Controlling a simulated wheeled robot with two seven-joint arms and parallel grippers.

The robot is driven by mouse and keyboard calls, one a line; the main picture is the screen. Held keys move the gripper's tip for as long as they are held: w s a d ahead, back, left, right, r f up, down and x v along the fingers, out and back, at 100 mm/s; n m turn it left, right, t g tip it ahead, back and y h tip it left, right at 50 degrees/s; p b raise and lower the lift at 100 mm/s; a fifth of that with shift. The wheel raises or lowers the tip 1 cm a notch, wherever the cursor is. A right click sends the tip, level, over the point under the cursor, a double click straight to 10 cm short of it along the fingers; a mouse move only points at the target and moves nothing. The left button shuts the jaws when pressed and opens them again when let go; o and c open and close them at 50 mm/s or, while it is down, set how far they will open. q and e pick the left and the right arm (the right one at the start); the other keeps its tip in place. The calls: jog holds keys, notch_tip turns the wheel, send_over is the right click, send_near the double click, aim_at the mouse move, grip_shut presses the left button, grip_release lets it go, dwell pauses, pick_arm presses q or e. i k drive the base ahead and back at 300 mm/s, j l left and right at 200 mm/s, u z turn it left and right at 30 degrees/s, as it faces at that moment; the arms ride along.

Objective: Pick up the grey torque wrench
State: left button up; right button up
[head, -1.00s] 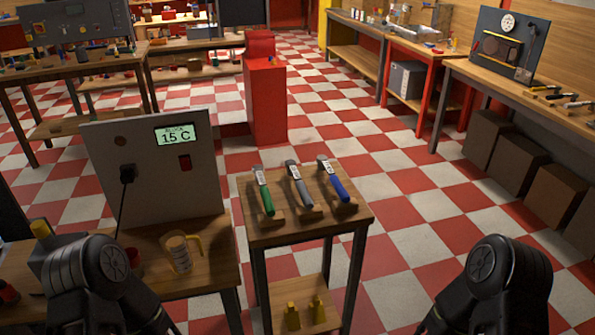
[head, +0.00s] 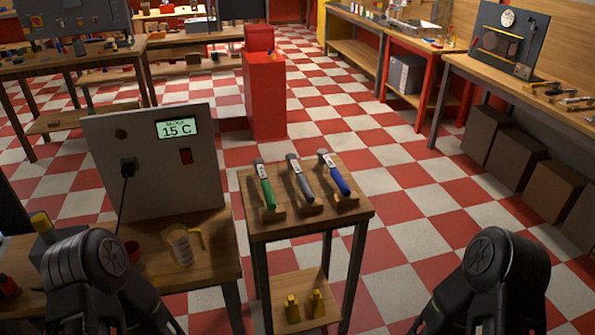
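The grey torque wrench (head: 304,184) lies in the middle of three wrenches on a small wooden stand (head: 259,226). The green-handled wrench (head: 267,189) is on its left and the blue-handled wrench (head: 337,178) on its right. Each rests on a small wooden holder, handle toward me. My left arm shows at the bottom left and my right arm at the bottom right, both apart from the stand. Both grippers are outside the picture, so their fingers cannot be seen.
A bench on the left carries a grey panel (head: 150,165) reading 15 C, with a cable, and a clear jug (head: 180,246). Two yellow objects (head: 305,305) sit on the stand's lower shelf. A red cabinet (head: 265,95) stands behind. Checkered floor right of the stand is clear.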

aim_at(291, 158)
jog(key=u, duration=2.25)
jog(key=i, duration=0.5)
jog(key=i+l+u, duration=0.15)
jog(key=i, duration=0.3)
jog(key=i+l, duration=0.1)
jog(key=i, duration=0.4)
jog(key=i+l+u, duration=0.1)
jog(key=i, duration=0.4)
jog(key=z, duration=3.7)
